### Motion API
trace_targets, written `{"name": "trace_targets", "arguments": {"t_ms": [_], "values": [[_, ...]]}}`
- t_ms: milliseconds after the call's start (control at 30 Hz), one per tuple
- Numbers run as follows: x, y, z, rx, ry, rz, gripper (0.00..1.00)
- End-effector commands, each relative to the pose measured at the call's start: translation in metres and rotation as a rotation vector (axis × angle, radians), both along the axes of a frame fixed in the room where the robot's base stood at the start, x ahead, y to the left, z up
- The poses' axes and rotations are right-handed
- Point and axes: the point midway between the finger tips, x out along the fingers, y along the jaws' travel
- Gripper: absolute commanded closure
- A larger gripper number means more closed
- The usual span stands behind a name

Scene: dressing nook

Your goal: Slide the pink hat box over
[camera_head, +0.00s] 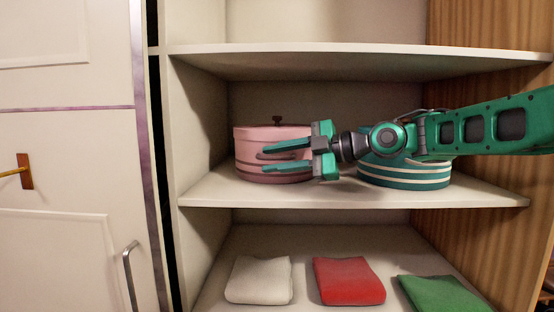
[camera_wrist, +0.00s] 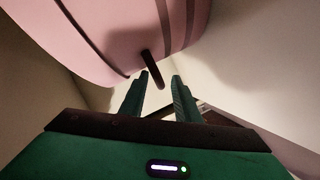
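The pink hat box (camera_head: 250,147) is round, with brown bands and a small dark knob on its lid. It stands upright on the left part of the middle shelf. My gripper (camera_head: 266,161) points left in front of it, hiding part of its front and right side. In the wrist view the box (camera_wrist: 120,35) fills the top, and a thin brown peg-like part (camera_wrist: 152,70) sticks out from it near my fingertips (camera_wrist: 160,76). The fingers are apart, with a gap between them. I cannot tell whether a finger touches the box.
A teal hat box (camera_head: 405,177) with pale bands stands on the right of the same middle shelf (camera_head: 300,195), partly behind my arm. Another shelf (camera_head: 340,62) is above. Folded white (camera_head: 259,280), red (camera_head: 348,280) and green (camera_head: 440,294) cloths lie below. A cabinet wall bounds the left.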

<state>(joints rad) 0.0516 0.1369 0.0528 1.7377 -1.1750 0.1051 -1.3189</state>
Motion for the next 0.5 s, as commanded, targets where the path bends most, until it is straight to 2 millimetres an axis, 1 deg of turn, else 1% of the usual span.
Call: {"name": "trace_targets", "arguments": {"t_ms": [167,267,367,500], "values": [[0.0,-0.001,0.0,0.0,0.0,0.0,0.71],[-0.002,-0.009,0.002,0.0,0.001,-0.002,0.71],[-0.006,-0.022,0.005,0.0,0.0,-0.004,0.71],[-0.015,-0.047,0.011,0.0,0.0,-0.005,0.71]]}}
